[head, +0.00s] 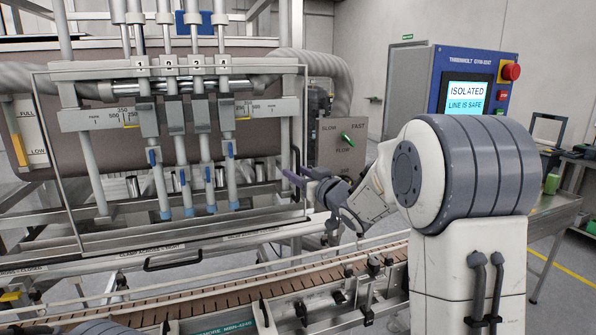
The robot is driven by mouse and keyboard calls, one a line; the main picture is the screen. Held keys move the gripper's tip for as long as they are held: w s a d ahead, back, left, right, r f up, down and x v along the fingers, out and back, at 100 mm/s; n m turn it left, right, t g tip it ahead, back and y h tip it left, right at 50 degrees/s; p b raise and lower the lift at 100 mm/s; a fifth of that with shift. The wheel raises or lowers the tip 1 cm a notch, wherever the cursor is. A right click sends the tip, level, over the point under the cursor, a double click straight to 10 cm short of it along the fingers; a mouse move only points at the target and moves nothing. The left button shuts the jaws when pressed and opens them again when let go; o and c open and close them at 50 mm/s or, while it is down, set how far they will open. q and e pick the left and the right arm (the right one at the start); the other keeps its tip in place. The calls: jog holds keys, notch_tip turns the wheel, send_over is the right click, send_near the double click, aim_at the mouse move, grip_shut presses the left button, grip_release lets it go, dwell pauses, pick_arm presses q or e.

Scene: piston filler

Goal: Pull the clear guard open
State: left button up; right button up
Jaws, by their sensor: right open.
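The clear guard (172,66) is a see-through panel with a thin metal frame, standing in front of the filler's nozzles. A dark upright handle (297,158) shows at its right edge. My right gripper (296,176) is at that right edge, just below and beside the handle, with its dark fingers apart. I cannot tell whether the fingers are around the handle or touching it. The fingers look empty, though they are small in the picture. My left gripper is out of the picture.
A conveyor (210,297) with rails runs along the front, below the guard. A black bar handle (174,261) sits on the lower front. A control panel (470,88) reads "ISOLATED, LINE IS SAFE". A grey box with a green knob (347,139) stands right of the guard.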

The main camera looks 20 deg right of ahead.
grip_shut()
dwell(1.5)
